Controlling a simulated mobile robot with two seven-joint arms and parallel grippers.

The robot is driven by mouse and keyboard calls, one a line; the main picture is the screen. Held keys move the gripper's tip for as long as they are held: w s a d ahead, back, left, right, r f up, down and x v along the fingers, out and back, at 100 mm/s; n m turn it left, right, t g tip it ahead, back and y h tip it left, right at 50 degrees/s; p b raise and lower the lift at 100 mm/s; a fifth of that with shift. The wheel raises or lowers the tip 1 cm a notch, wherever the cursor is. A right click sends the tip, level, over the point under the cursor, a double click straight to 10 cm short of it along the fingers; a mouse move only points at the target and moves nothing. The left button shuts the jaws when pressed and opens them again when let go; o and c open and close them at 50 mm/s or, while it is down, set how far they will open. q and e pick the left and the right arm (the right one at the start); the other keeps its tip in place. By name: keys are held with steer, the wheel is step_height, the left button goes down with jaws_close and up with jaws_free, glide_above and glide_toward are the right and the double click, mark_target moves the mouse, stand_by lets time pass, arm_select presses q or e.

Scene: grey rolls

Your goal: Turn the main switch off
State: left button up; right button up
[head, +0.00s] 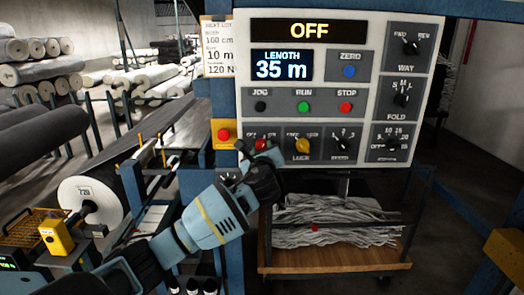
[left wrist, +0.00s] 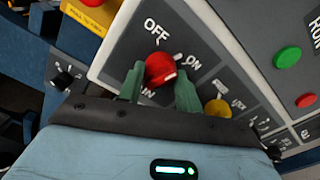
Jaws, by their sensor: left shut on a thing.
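The main switch is a red knob (head: 261,144) at the lower left of the white control panel (head: 234,60). My left gripper (head: 262,158) is at the switch from below, with one finger on each side of it. In the left wrist view, the green fingers (left wrist: 160,82) are shut on the red knob (left wrist: 160,66). The labels OFF and ON show above and to the right of it. I cannot tell exactly which label the knob points to. The panel's top display (head: 309,31) reads OFF in yellow. My right gripper is not in view.
A yellow knob (head: 302,146) sits just right of the switch, with a black dial beyond it. A red stop button on a yellow box (head: 224,134) is close on the left. Below the panel, a wooden cart (head: 330,258) holds grey material.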

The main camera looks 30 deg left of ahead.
arm_select(q)
steer(key=n, duration=1.2)
steer(key=shift+r+n, duration=0.15)
steer(key=shift+n, duration=0.25)
stand_by(0.3)
steer(key=o, duration=1)
steer(key=v, duration=0.7)
steer(key=shift+s+d, duration=0.25)
steer(key=shift+s, duration=0.1)
